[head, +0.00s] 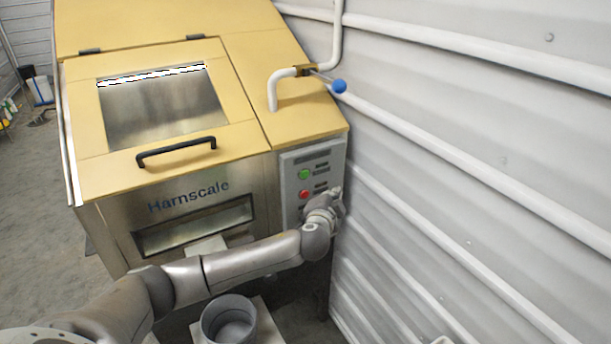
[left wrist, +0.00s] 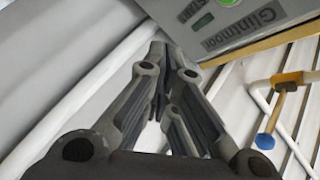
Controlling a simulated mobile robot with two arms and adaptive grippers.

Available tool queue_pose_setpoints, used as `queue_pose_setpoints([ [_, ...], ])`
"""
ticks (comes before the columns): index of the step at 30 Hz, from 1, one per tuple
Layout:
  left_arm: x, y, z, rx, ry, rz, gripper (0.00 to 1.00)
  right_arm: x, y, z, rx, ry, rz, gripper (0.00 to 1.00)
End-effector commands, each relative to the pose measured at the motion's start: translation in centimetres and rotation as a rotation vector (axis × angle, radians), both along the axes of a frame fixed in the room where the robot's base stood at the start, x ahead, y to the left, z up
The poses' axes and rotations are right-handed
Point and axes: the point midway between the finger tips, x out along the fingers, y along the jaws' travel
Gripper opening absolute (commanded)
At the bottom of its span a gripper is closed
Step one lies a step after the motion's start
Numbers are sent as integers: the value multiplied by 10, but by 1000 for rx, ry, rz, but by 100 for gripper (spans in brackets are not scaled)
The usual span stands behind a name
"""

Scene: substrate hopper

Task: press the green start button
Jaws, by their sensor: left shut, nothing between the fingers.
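The green start button (head: 304,174) sits on the upper left of the grey control panel (head: 326,171), at the right of the hopper's front. In the left wrist view, only part of the green button (left wrist: 228,2) shows at the top edge, beside the word START. My left gripper (head: 336,193) is in front of the panel's lower right part, below and to the right of the button. In the left wrist view its fingers (left wrist: 159,52) are shut and empty, off to the side of the panel. I cannot tell how far they are from it. My right gripper is out of view.
A red button (head: 303,194) is just below the green one. A pipe with a blue-knobbed lever (head: 339,86) is above the panel. The ribbed wall (head: 450,170) is close on the right. A grey round container (head: 229,320) stands below my left arm.

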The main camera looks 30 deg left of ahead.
Motion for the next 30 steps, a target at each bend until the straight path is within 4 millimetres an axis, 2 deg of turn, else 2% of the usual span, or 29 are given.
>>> queue_pose_setpoints([
  [6, 10, 18, -1, 4, 0, 3, 0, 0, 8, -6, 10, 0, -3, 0],
  [18, 37, 63, -1, 0, 0, 2, 0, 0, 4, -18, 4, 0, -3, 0],
  [24, 43, 73, -1, -1, 0, 1, 0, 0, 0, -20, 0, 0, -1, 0],
  [30, 44, 75, 0, 0, 1, 1, 0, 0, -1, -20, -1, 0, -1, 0],
])
